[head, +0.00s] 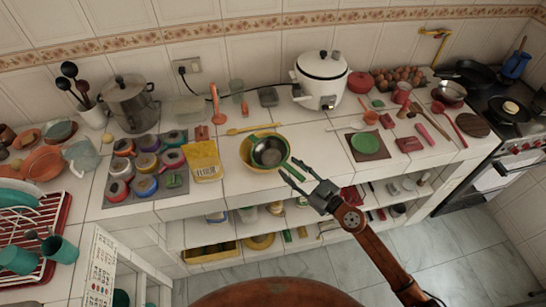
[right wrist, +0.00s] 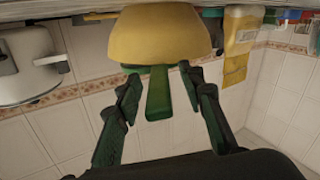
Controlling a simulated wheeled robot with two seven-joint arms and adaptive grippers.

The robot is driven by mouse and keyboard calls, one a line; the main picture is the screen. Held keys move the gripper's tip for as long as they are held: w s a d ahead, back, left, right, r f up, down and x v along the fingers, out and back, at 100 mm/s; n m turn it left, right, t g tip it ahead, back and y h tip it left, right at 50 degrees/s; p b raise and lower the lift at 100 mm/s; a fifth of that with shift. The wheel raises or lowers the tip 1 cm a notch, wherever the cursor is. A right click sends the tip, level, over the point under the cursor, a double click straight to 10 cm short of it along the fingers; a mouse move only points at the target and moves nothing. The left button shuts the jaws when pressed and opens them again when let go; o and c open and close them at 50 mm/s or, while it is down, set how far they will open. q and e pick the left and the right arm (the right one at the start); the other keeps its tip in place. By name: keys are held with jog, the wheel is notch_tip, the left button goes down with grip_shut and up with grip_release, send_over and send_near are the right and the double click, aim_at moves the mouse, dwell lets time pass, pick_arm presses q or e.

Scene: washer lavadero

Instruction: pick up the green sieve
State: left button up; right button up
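The green sieve (head: 268,152) rests in a yellow bowl (head: 245,158) on the white tiled counter, its dark mesh facing up and its handle pointing right and toward me. My right gripper (head: 290,168) is at the handle, coming from the lower right. In the right wrist view, which looks upside down, the green handle (right wrist: 158,95) lies between the two open fingers, with a visible gap on each side. The yellow bowl (right wrist: 165,35) is just beyond the fingertips. My left gripper is not in view.
A yellow packet (head: 206,160) and several colored cans stand left of the bowl. A white rice cooker (head: 321,78) stands behind to the right. A green plate (head: 365,144) lies on a dark board to the right. Open shelves sit below the counter's front edge.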

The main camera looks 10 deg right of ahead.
jog(key=shift+c, duration=0.3)
grip_shut()
dwell(0.3)
